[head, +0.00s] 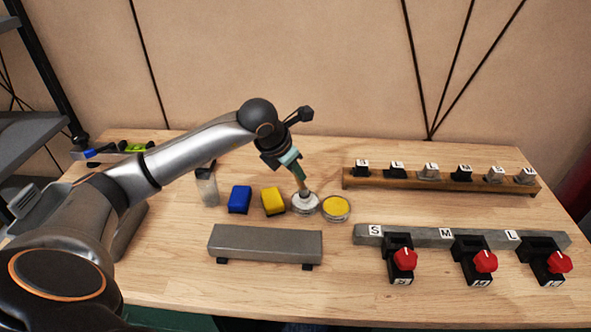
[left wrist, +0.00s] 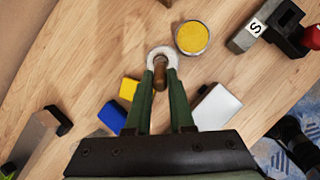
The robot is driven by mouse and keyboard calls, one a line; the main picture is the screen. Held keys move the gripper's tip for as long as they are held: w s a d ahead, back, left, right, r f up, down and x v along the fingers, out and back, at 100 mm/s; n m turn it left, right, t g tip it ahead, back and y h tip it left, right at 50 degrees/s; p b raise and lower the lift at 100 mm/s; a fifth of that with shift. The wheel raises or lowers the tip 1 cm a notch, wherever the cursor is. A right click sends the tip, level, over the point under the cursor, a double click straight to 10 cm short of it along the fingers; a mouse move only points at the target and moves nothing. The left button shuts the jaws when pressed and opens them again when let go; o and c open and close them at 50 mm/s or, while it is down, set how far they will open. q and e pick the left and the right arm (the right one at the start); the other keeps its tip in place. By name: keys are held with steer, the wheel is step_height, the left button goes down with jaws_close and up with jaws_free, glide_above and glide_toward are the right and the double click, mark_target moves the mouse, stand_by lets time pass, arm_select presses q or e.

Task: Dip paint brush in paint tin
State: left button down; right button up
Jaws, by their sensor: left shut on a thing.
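My left gripper (head: 300,181) points down and is shut on a brown wooden handle, which I take as the paint brush (head: 305,192). In the left wrist view the fingers (left wrist: 160,78) close on the brush (left wrist: 160,70). The brush's lower end meets a round white-rimmed tin (head: 311,210), which also shows in the left wrist view (left wrist: 153,52). The bristles are hidden, so I cannot tell how deep they are. A second tin, with yellow paint (head: 336,206), stands close on the right; it also shows in the left wrist view (left wrist: 192,38).
A blue block (head: 239,199) and a yellow block (head: 272,201) stand left of the tins, beside a clear cup (head: 207,189). A grey bar (head: 265,243) lies in front. Racks with clamps (head: 440,182) and red-knobbed holders (head: 477,262) fill the right of the wooden table.

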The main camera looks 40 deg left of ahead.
arm_select(q)
steer(key=shift+f, duration=0.1)
stand_by(0.3)
steer(key=shift+r+p, duration=2.25)
steer(key=shift+r, duration=1.35)
steer(key=shift+f, duration=0.1)
